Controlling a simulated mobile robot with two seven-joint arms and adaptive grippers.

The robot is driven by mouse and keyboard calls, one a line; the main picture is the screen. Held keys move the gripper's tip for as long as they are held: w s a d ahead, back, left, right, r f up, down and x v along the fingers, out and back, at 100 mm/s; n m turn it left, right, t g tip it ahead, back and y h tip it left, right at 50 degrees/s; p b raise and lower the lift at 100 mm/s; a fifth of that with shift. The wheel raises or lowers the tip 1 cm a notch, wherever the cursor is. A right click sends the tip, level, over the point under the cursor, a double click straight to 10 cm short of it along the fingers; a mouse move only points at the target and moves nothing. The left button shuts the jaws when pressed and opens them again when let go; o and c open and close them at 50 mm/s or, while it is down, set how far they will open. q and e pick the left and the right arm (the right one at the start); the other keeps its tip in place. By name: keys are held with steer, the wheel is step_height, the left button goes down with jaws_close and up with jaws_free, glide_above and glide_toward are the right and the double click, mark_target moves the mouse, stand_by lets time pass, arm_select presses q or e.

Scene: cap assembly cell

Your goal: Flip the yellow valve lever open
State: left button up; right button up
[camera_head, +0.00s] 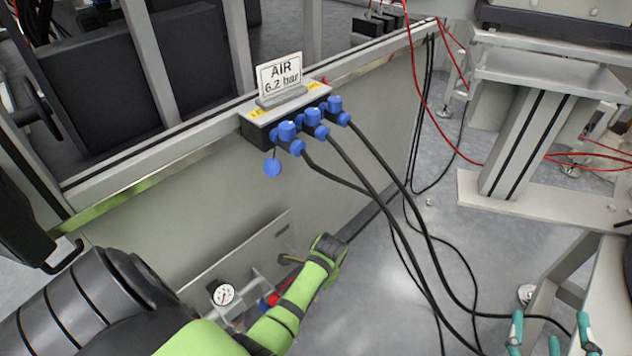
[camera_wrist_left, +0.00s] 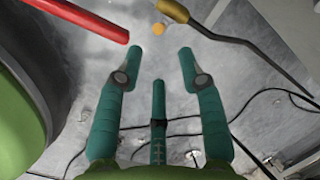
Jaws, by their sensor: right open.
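A yellow grip on a thin, bent dark rod (camera_wrist_left: 172,10), which looks like the valve lever, is cut by the top edge of the left wrist view. A small yellowish piece (camera_head: 284,257) beside my green left forearm in the head view may be the same lever. My left gripper (camera_wrist_left: 160,70) is open and empty, its teal fingers spread below the yellow grip and apart from it. In the head view the left fingers are hidden by the arm. My right gripper (camera_head: 550,330) is open and empty at the bottom right, far from the lever.
A pressure gauge (camera_head: 223,293) is low by the panel. An air manifold (camera_head: 290,112) with blue connectors and black hoses (camera_head: 385,195) hangs above.

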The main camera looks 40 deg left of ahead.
arm_select(q)
steer(key=shift+d+r, duration=0.15)
steer(key=shift+r, duration=0.45)
